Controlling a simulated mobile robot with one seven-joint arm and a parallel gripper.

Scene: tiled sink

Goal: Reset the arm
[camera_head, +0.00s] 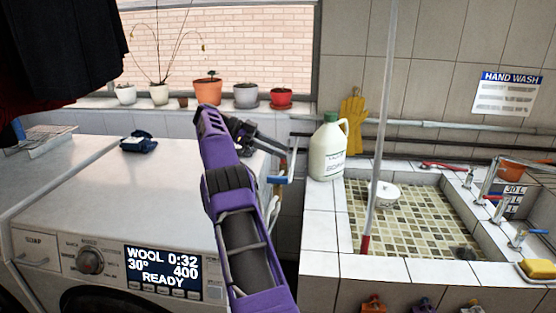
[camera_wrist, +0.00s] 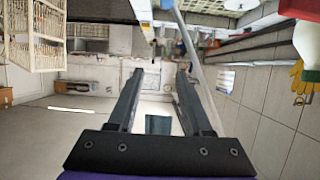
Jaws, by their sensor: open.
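My purple arm reaches up the middle of the head view, in front of the washing machine (camera_head: 120,215). My gripper (camera_head: 280,150) is dark and points to the right, above the gap between the washing machine and the tiled sink (camera_head: 325,235). In the wrist view my gripper (camera_wrist: 159,74) has its two fingers apart with nothing between them. A floor and distant room fittings show beyond the fingers. My gripper partly overlaps pipes and a blue-handled tap (camera_head: 277,180) in the head view.
A white jug (camera_head: 327,150) stands on the sink's left rim, with yellow gloves (camera_head: 352,125) behind. A thin upright pole (camera_head: 378,150) crosses the sink. A white bowl (camera_head: 383,194) sits in the basin. Potted plants (camera_head: 208,90) line the sill.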

